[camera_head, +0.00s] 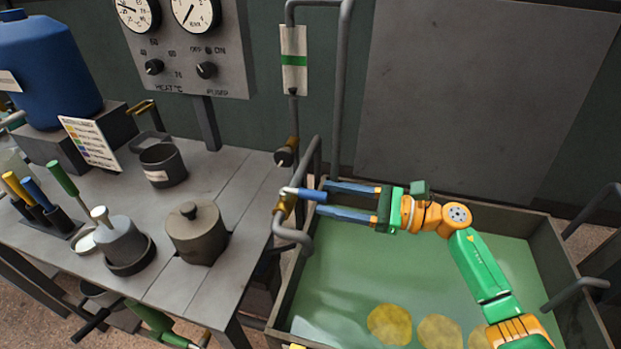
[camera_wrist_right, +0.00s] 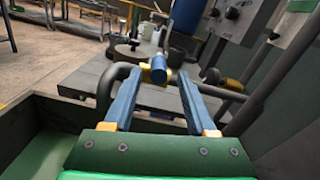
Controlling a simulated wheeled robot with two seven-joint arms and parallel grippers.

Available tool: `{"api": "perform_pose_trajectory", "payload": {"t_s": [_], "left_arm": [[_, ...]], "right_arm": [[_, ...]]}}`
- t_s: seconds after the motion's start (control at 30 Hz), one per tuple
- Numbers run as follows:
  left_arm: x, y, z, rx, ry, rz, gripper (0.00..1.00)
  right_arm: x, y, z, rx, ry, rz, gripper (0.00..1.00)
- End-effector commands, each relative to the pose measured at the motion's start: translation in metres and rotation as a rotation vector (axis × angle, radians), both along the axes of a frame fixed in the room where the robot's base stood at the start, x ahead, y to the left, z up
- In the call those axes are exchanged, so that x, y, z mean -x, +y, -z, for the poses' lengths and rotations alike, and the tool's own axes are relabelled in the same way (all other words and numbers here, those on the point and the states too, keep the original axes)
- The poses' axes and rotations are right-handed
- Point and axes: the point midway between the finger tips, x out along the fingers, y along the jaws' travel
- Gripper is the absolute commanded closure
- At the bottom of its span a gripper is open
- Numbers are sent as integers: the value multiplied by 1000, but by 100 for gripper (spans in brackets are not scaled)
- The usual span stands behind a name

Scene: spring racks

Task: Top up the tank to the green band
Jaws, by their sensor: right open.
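The tank (camera_head: 557,262) is an open grey trough of pale green liquid on the right in the head view. A white plate with a green band (camera_head: 294,60) is on the pipe behind it. A brass tap with a blue handle (camera_head: 312,195) and a bent grey spout is at the tank's left edge; it also shows in the right wrist view (camera_wrist_right: 161,74). My right gripper (camera_head: 325,199) is open, its blue fingers pointing left, with the tap handle near and between the fingertips. I cannot tell whether they touch it.
A grey bench (camera_head: 215,175) left of the tank holds lidded pots, a mug (camera_head: 163,165), colored-handled tools and a blue drum (camera_head: 48,72). Yellow discs (camera_head: 390,324) are in the liquid. Grey pipes rise behind the tap. A gauge panel (camera_head: 190,50) stands at the back.

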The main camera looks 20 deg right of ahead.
Motion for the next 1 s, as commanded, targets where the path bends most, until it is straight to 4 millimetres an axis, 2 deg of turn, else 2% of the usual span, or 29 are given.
{"api": "perform_pose_trajectory", "payload": {"t_s": [0.03,0.2,0.47,0.57,0.7,1.0], "left_arm": [[3,0,-12,0,5,0,50],[5,0,-21,-1,9,0,50],[1,0,-20,0,2,0,50],[0,0,-20,0,1,0,50],[0,0,-20,0,0,0,50],[0,0,-20,0,-1,-1,50]], "right_arm": [[-6,9,-8,-5,-1,-2,43],[-20,29,-4,-2,0,0,43],[-22,33,0,1,0,0,43],[-22,33,0,1,0,0,65],[-22,33,-1,1,-1,-1,100],[-22,33,0,1,1,-1,100]]}}
